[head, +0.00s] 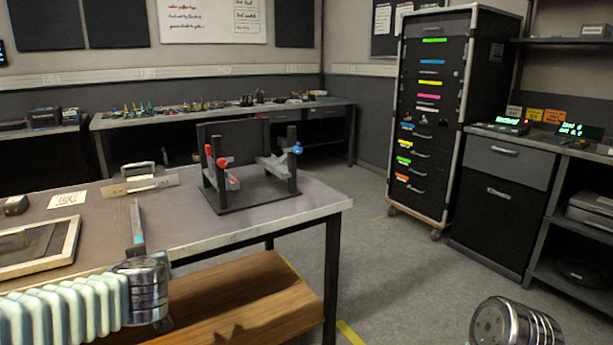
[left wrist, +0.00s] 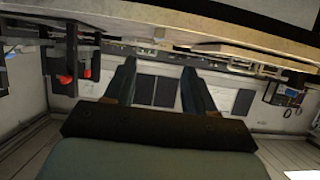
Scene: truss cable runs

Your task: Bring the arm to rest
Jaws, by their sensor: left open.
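My left arm comes in from the lower left in the head view, with its gripper (head: 137,222) pointing up beside the table's front edge. In the left wrist view the two fingers of this gripper (left wrist: 159,75) stand well apart with nothing between them. My right gripper is not in view; only a round metal part of my right arm shows at the lower right of the head view.
The table (head: 290,208) carries a black fixture (head: 250,195) with red and blue knobs, a bracketed plate (head: 140,184) and a framed tray (head: 70,245). A wooden shelf (head: 240,310) lies below. A drawer cabinet (head: 430,120) stands beyond open floor (head: 400,270).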

